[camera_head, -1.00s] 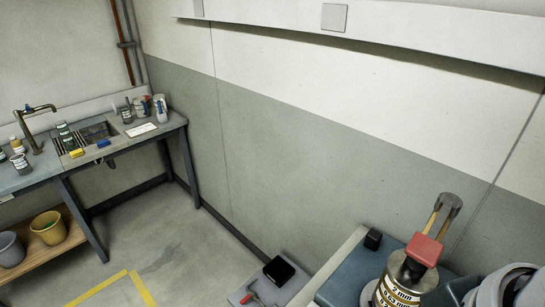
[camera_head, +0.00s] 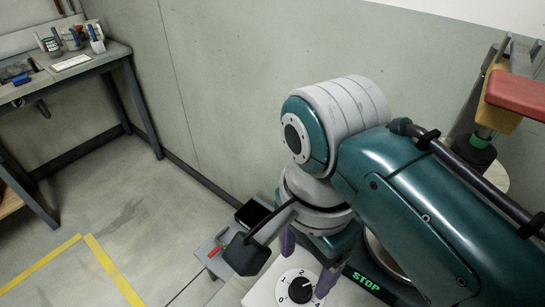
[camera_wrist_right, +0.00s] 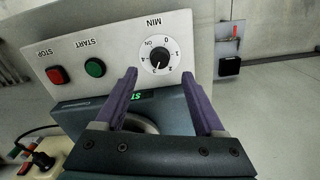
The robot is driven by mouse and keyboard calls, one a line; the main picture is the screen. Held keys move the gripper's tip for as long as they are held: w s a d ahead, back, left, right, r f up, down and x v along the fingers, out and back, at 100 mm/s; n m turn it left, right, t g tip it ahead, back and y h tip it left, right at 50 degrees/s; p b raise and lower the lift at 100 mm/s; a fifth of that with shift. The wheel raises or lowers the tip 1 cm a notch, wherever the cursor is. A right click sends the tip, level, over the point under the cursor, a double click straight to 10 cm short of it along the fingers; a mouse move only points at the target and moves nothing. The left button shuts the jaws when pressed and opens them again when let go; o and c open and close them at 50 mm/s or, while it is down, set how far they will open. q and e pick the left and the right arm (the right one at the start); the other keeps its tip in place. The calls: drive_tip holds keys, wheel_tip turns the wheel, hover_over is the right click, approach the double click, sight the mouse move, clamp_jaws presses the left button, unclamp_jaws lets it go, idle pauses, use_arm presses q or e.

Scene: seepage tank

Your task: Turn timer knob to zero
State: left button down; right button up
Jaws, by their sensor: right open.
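The timer knob (camera_head: 300,291) is a small black knob on a white round dial with numbers, at the bottom edge of the head view. In the right wrist view the knob (camera_wrist_right: 160,59) sits upside down on a pale panel marked MIN. The dial there shows 0 to 4 and ON; I cannot tell surely where its pointer stands. My right gripper (camera_head: 307,262) has two purple fingers, apart and empty. In the right wrist view the gripper (camera_wrist_right: 162,78) points toward the panel, its fingertips just short of the dial, nothing between them. My left gripper is not in view.
Beside the dial on the panel are a green START button (camera_wrist_right: 95,68) and a red STOP button (camera_wrist_right: 57,75). A red block (camera_head: 517,95) on a yellow part stands at the right. A workbench (camera_head: 75,75) stands far left. The floor between is clear.

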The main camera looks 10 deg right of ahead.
sight(301, 287)
wheel_tip(301, 287, down, 7)
drive_tip(key=shift+f+b, duration=0.1)
drive_tip(key=shift+b, duration=0.85)
clamp_jaws()
